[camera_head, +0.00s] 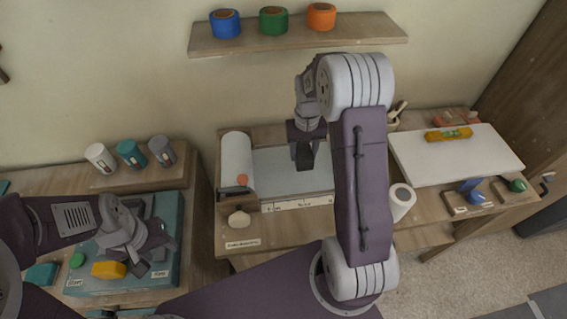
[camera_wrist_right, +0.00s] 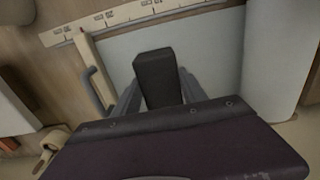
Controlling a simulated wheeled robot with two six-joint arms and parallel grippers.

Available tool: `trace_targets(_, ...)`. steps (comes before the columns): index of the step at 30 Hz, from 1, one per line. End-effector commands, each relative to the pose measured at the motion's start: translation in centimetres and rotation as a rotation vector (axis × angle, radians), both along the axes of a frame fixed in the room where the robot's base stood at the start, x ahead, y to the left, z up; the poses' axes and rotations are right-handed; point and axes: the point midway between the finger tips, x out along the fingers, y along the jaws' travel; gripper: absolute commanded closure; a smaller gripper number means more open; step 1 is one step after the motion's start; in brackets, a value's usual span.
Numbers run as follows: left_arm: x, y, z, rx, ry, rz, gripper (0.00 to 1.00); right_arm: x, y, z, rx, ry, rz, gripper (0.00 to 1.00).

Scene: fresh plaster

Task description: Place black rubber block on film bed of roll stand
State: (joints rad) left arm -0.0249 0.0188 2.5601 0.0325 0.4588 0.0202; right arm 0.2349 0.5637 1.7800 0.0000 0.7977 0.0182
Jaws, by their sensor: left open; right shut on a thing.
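The black rubber block (camera_head: 304,157) is in my right gripper (camera_head: 302,132), over the middle of the film bed (camera_head: 274,166) of the roll stand. In the right wrist view the block (camera_wrist_right: 158,78) stands out between the fingers (camera_wrist_right: 158,100), with the pale grey film bed (camera_wrist_right: 208,62) behind it. I cannot tell whether its lower end touches the bed. The white film roll (camera_head: 236,160) lies at the bed's left end. My left gripper (camera_head: 143,252) is open over the teal tray (camera_head: 178,212), close to a yellow block (camera_head: 108,270).
A ruler strip (camera_head: 297,204) runs along the bed's front edge. A white roll (camera_head: 402,198) stands right of my right arm. A white board (camera_head: 460,155) carries a yellow level (camera_head: 448,134). A shelf (camera_head: 350,32) with coloured rolls hangs above.

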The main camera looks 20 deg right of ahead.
Motion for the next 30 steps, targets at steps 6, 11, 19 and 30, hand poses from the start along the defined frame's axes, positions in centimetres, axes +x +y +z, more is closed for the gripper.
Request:
trace_targets(6,0.0,0.0,0.8,0.0,0.0,0.0,0.51,3.1,3.4,-2.7,0.001,0.002,0.004,1.0)
trace_targets(11,0.0,0.0,1.0,0.0,0.0,0.0,0.51,4.2,4.6,-3.7,0.0,0.0,0.001,1.0)
trace_targets(19,0.0,0.0,1.4,0.0,0.0,0.0,0.51,4.2,4.7,-6.1,0.0,0.005,-0.001,1.0)
trace_targets(30,0.0,0.0,1.5,0.0,0.0,0.0,0.51,4.3,4.6,-7.9,0.0,-0.001,-0.001,1.0)
